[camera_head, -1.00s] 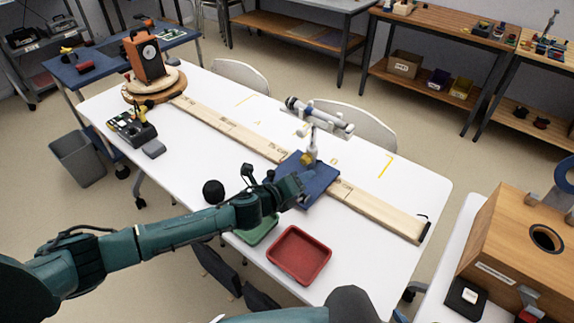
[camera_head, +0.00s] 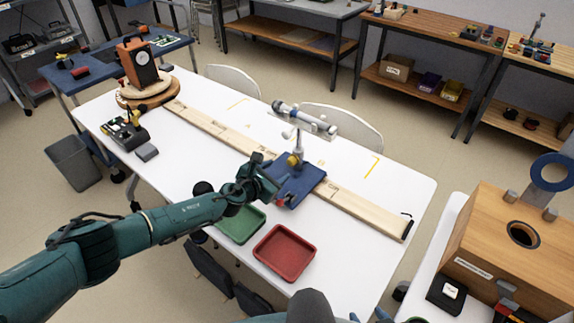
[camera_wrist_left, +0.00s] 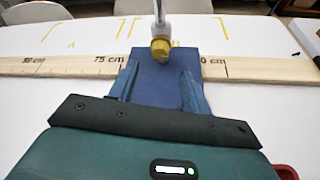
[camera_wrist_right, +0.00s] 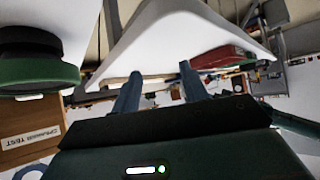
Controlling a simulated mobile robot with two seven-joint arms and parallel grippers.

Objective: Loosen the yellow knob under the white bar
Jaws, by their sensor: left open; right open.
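The yellow knob (camera_head: 293,161) sits low on a thin upright post, below the white bar (camera_head: 304,119), which tilts across the post's top. The post stands on a blue base plate (camera_head: 310,183). In the left wrist view the knob (camera_wrist_left: 160,49) hangs ahead of my fingertips, apart from them. My left gripper (camera_head: 280,197) is open and empty, over the near left part of the blue plate; it also shows in the left wrist view (camera_wrist_left: 159,78).
A wooden ruler board (camera_head: 228,136) runs along the white table (camera_head: 200,160). A green tray (camera_head: 240,224) and a red tray (camera_head: 284,252) lie at the near edge. An orange speaker box (camera_head: 138,63) stands far left. A wooden box (camera_head: 510,250) stands on the right.

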